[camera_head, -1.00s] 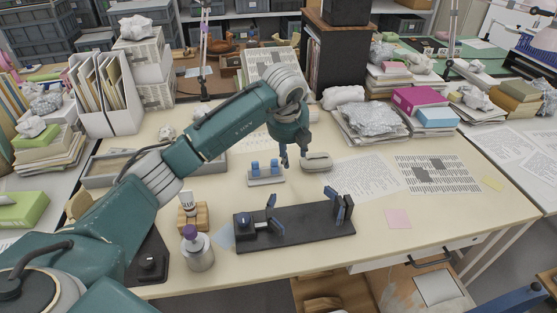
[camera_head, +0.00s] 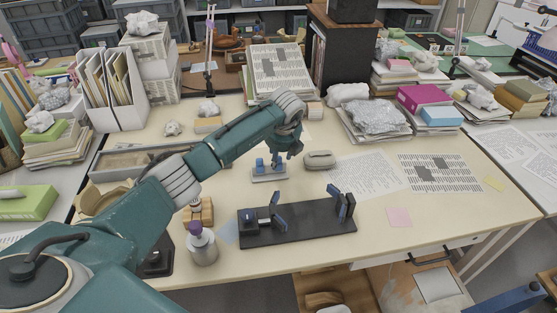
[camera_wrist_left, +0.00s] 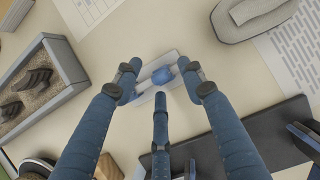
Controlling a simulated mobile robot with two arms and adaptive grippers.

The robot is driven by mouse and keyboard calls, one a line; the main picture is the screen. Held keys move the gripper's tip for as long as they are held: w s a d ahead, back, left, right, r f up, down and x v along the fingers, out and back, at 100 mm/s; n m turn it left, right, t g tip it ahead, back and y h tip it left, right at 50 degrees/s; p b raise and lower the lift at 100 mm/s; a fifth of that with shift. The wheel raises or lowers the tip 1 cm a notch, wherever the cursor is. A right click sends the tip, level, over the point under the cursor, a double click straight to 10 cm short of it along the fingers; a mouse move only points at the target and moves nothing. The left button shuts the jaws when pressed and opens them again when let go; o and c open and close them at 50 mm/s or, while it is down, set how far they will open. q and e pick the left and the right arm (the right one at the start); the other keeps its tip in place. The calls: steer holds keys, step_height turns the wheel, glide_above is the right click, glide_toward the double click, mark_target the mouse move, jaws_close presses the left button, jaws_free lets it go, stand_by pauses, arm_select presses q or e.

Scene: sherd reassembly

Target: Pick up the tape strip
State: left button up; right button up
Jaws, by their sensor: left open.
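A small pale rack (camera_head: 270,179) stands mid-table with small upright blue pieces on it; one blue piece (camera_head: 259,165), which looks like the tape strip, shows at its left. In the left wrist view a blue piece (camera_wrist_left: 163,76) sits on the pale rack (camera_wrist_left: 146,97) between my fingers. My left gripper (camera_head: 279,162) is open just over the rack, its blue fingers (camera_wrist_left: 160,82) spread around that piece. I cannot tell whether any finger touches it. The hand hides part of the rack in the head view. My right gripper is not in view.
A black stand (camera_head: 300,224) with blue clamps lies in front of the rack. A grey oblong object (camera_head: 319,159) lies close to its right. A purple-capped bottle (camera_head: 202,247) and wooden block (camera_head: 200,211) stand front left. A sand tray (camera_head: 133,160) lies behind left.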

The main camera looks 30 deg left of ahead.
arm_select(q)
steer(key=shift+w+f, duration=0.1)
steer(key=shift+f, duration=0.1)
steer(key=c, duration=0.7)
steer(key=shift+r, duration=0.15)
